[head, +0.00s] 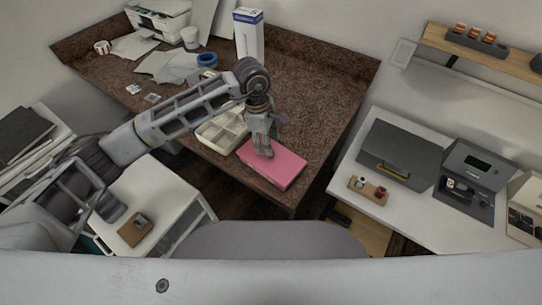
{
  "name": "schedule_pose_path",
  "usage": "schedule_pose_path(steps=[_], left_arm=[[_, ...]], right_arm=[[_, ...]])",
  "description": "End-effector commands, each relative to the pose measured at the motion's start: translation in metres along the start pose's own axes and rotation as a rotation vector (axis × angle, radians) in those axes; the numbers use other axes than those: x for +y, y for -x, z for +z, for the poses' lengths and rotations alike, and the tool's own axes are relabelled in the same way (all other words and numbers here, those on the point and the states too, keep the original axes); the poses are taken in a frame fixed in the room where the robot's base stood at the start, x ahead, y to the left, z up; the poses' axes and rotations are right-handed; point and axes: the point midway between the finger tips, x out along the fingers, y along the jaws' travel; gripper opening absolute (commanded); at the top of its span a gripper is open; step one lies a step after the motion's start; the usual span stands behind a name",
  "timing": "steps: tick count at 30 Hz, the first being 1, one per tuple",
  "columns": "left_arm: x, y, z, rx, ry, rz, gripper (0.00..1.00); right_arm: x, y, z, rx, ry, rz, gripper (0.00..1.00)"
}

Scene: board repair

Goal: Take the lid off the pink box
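The pink box (277,170) lies on the near corner of the dark brown table. Only its flat pink top and thin sides show, and I cannot make out a seam between lid and body. My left gripper (268,154) points down onto the box's upper left part, with its fingertips at or just above the pink surface. The fingers look close together, but the view is too small to tell whether they are shut or hold part of the lid. My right gripper is not in view.
A cream compartment tray (222,131) sits close behind the box, under my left arm. A tall white-and-blue carton (248,36) and blue tape (207,60) stand farther back. A white table (415,208) with dark machines is at right. The brown table's right part is clear.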

Motion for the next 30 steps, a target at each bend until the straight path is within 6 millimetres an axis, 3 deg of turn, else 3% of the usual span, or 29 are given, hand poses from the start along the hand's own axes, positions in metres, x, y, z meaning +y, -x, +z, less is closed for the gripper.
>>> schedule_pose_path(steps=[11,24,30], left_arm=[[-0.001,-0.005,0.001,-0.001,0.0,-0.002,0.46],[-0.001,-0.045,0.003,0.0,0.002,-0.003,0.46],[-0.001,-0.052,0.003,0.0,0.0,0.0,0.46]], right_arm=[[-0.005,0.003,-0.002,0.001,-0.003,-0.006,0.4],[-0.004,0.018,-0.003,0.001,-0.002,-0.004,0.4],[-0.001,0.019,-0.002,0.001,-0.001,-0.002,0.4]])
